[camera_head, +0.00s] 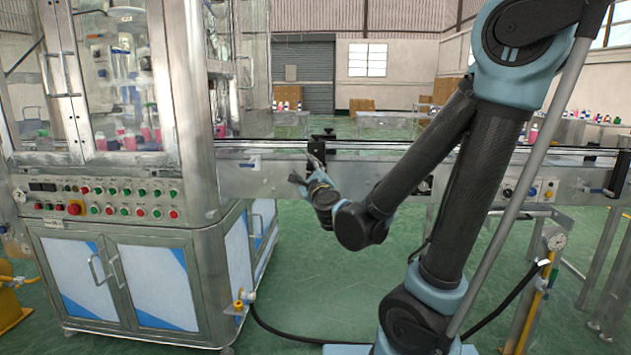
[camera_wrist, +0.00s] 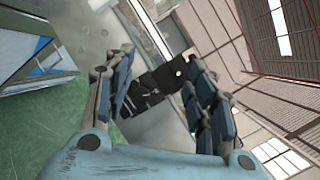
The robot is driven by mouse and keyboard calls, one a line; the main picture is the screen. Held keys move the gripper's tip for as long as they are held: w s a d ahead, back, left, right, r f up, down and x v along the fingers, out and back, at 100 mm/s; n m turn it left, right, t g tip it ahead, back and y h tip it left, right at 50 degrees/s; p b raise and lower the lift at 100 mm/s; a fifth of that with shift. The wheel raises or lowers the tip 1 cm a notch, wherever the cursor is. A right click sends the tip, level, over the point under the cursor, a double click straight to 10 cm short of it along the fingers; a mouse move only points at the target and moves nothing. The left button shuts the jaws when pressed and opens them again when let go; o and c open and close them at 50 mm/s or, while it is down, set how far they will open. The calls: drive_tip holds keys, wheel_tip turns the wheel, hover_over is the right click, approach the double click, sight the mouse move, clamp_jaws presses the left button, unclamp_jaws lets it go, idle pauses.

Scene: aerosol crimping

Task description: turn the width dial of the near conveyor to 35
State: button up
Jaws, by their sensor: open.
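The near conveyor (camera_head: 262,178) runs to the right from the machine cabinet at mid-height. A black bracket (camera_head: 317,148) is mounted on its side, with a small black knob on top. The bracket also shows in the wrist view (camera_wrist: 153,90), between and beyond my fingers. My gripper (camera_head: 307,172) is open at the near side of the conveyor, right by the bracket. In the wrist view my gripper (camera_wrist: 158,78) has its two blue-padded fingers apart, with nothing clearly held. I cannot tell whether a finger touches the bracket. No dial scale or number can be read.
The machine cabinet (camera_head: 120,220) with a button panel (camera_head: 105,198) stands left of my gripper. Tables with bottles stand far back. Green floor is open below the conveyor, with a black hose across it.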

wheel_tip(320, 180, down, 8)
drive_tip(key=s+d+m+h, duration=0.1)
drive_tip(key=d+m+h, duration=0.1)
drive_tip(key=m+h, duration=0.75)
drive_tip(key=w+m+y, duration=0.2)
drive_tip(key=w, duration=1.5)
drive_tip(key=shift+d+m+g, duration=0.25)
drive_tip(key=shift+m+g, duration=0.1)
drive_tip(key=shift+g, duration=0.05)
drive_tip(key=shift+r+y, duration=0.1)
drive_tip(key=shift+y, duration=0.15)
drive_tip(key=shift+c, duration=0.2)
drive_tip(key=c, duration=1)
